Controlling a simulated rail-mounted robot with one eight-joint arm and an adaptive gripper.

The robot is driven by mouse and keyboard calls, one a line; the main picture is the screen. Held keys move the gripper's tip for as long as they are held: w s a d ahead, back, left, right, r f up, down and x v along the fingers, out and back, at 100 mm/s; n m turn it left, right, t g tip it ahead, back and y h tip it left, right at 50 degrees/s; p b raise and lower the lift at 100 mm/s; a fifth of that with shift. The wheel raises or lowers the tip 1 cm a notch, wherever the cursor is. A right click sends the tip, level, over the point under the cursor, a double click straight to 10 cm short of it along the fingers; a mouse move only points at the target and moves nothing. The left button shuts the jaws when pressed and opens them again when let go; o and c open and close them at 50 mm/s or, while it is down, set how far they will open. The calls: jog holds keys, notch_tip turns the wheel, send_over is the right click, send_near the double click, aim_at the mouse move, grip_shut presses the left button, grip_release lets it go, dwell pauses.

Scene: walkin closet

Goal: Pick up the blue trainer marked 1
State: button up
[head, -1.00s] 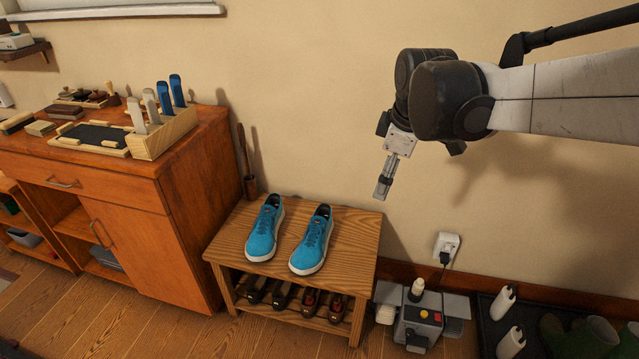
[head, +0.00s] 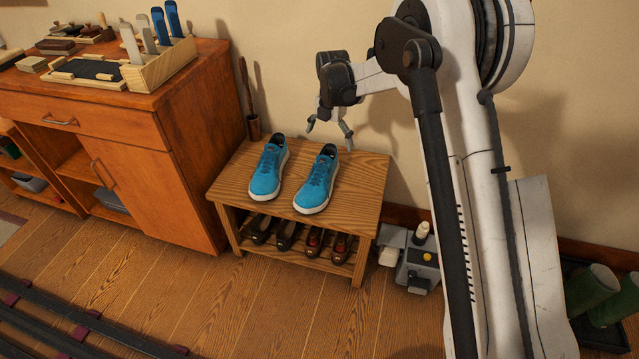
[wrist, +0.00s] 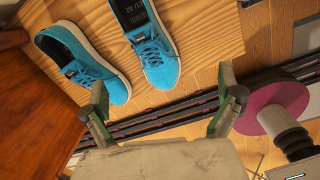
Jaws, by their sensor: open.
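Two blue trainers with white soles stand side by side on a wooden bench (head: 365,172), toes towards me. The left trainer (head: 267,172) and right trainer (head: 317,182) also show in the wrist view, left (wrist: 90,66) and right (wrist: 155,55). The right one's dark insole carries small pale print; I cannot read a 1 on either. My gripper (head: 330,136) is open and empty, above the back of the bench, near the right trainer's heel. In the wrist view my gripper (wrist: 163,80) has its fingers spread below the trainers, touching neither.
Several dark shoes (head: 315,241) stand on the bench's lower shelf. A wooden cabinet (head: 130,150) with trays on top is close to the bench's left. A grey machine (head: 417,268) stands on the floor right of the bench. The wall is close behind.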

aim_at(320, 180)
jog(key=f+n+b, duration=0.1)
jog(key=f, duration=0.4)
jog(key=a+f+b, duration=0.1)
jog(key=f, duration=0.4)
jog(key=w+a+f+n, duration=0.1)
jog(key=f, duration=0.4)
jog(key=shift+w+a+n+g+b, duration=0.1)
jog(key=shift+a+n+g+b, duration=0.05)
jog(key=shift+n+g+b, duration=0.2)
jog(key=shift+a+f+b, duration=0.15)
jog(key=shift+f+b, duration=0.45)
jog(key=shift+f, duration=0.75)
jog(key=shift+a+f+b, duration=0.1)
jog(key=shift+f+b, duration=0.45)
jog(key=shift+f, duration=0.75)
jog(key=shift+c, duration=0.5)
